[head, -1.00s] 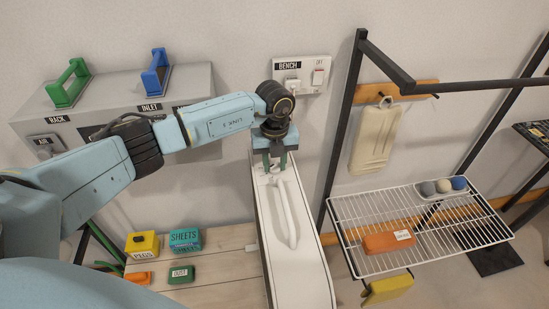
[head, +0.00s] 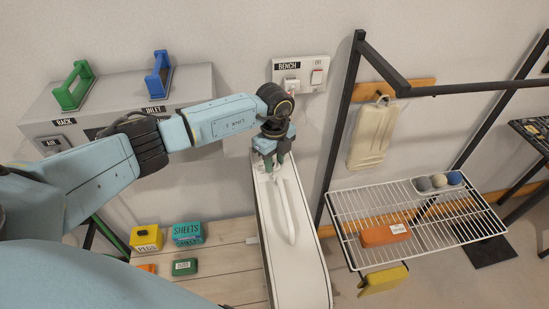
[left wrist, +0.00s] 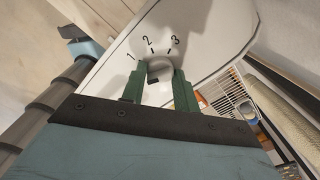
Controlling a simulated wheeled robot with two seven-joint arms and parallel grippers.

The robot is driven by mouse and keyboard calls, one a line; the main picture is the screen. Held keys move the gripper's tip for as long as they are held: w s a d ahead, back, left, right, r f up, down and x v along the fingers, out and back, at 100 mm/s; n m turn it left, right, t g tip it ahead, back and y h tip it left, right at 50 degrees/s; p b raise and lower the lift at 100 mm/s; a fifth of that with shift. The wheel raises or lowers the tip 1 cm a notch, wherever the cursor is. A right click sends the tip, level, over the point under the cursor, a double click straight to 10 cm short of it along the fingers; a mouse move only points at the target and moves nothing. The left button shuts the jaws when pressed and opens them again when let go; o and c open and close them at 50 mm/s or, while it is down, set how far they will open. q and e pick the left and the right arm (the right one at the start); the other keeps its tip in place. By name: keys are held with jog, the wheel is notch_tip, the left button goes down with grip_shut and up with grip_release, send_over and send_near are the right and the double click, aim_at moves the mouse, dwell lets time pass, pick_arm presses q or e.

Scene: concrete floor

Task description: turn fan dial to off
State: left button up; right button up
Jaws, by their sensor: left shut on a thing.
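The fan (head: 309,267) is a long white tapered body with a raised ridge along it, standing in the middle of the head view. My left gripper (head: 271,167) is at the fan's far end, below the wall switch. In the left wrist view its green fingers (left wrist: 159,82) are shut on the dial from both sides. The gripper hides the dial's near side, and I see no off mark. My right gripper is not in view.
A grey cabinet (head: 60,104) with green and blue handles is at the left. A wooden bench (head: 232,262) holds small boxes beside the fan. A wire shelf (head: 350,205) in a black frame stands at the right. A wall switch (head: 316,77) is just above the gripper.

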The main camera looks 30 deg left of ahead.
aim_at(274, 162)
pick_arm(q)
jog(key=shift+w+r, duration=0.1)
dwell(0.3)
jog(key=o, duration=1)
notch_tip(274, 162, up, 13)
jog(key=shift+r+b, duration=0.15)
jog(key=shift+b, duration=0.35)
